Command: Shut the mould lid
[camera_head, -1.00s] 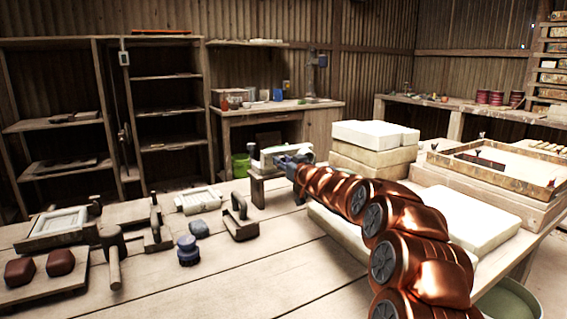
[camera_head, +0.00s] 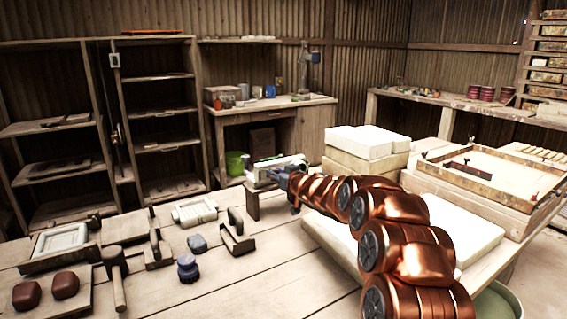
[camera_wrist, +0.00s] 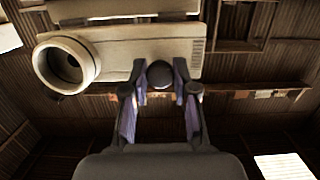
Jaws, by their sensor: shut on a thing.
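A pale, blocky thing (camera_head: 278,164), which I take to be the mould with its lid, sits on a small wooden stand at the far side of the bench. In the wrist view it is a pale body (camera_wrist: 140,55) with a round ring at its left end and a separate pale strip above. I cannot tell how far the lid stands open. My gripper (camera_wrist: 161,78) is shut on a dark rounded knob (camera_wrist: 160,76) at the near side of this body. In the head view my gripper (camera_head: 283,176) is at the stand, its fingers mostly hidden.
A framed tile mould (camera_head: 60,240), a mallet (camera_head: 116,275), two red-brown lumps (camera_head: 45,288) and a blue-grey pot (camera_head: 187,268) lie at the bench's left. Pale slabs (camera_head: 362,145) and a wooden tray (camera_head: 440,165) are at the right. Bare planks lie in front.

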